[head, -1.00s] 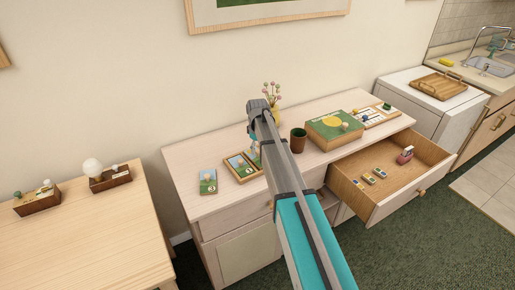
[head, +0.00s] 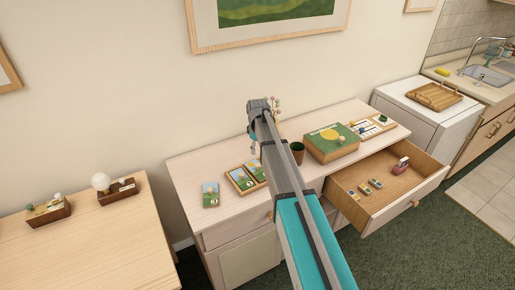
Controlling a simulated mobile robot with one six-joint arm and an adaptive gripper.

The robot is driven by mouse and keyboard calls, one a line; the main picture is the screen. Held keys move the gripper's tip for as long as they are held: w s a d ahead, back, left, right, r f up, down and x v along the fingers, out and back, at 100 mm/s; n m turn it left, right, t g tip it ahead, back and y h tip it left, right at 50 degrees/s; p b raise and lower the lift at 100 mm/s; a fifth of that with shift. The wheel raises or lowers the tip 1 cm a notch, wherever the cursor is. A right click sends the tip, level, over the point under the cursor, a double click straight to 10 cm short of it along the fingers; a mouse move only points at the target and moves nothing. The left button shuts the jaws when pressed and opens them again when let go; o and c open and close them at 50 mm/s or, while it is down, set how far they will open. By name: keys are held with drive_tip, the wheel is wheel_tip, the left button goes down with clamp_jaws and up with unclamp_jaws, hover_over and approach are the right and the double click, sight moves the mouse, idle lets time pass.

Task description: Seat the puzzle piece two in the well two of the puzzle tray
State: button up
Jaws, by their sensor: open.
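The puzzle tray (head: 233,170) lies on the pale cabinet, with a wooden rim and two picture panels side by side. The left panel (head: 241,179) shows a number and a pale knob. The right panel (head: 256,169) is partly behind my arm. A loose picture piece (head: 211,195) with a knob and a number lies flat on the cabinet, left of the tray and apart from it. The numbers are too small to read surely. My gripper (head: 252,148) points down above and behind the tray's right part, open, with nothing visible in it.
A flower vase is mostly behind my arm. An open drawer (head: 407,187) juts out in front, holding small items. Bare cabinet top lies left of the tray.

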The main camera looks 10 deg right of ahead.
drive_tip(key=shift+r, duration=0.4)
drive_tip(key=shift+s, duration=0.1)
idle(0.4)
drive_tip(key=s+m, duration=0.8)
drive_tip(key=s, duration=2.1)
drive_tip(key=shift+m, duration=0.3)
drive_tip(key=shift+o, duration=0.4)
drive_tip(key=w+r+m+p, duration=0.1)
drive_tip(key=w+m, duration=0.5)
drive_tip(key=w, duration=0.8)
drive_tip(key=w+r+m+p, duration=0.2)
drive_tip(key=w+m, duration=0.5)
drive_tip(key=w, duration=0.7)
drive_tip(key=shift+w+p, duration=0.3)
drive_tip(key=shift+w, duration=0.05)
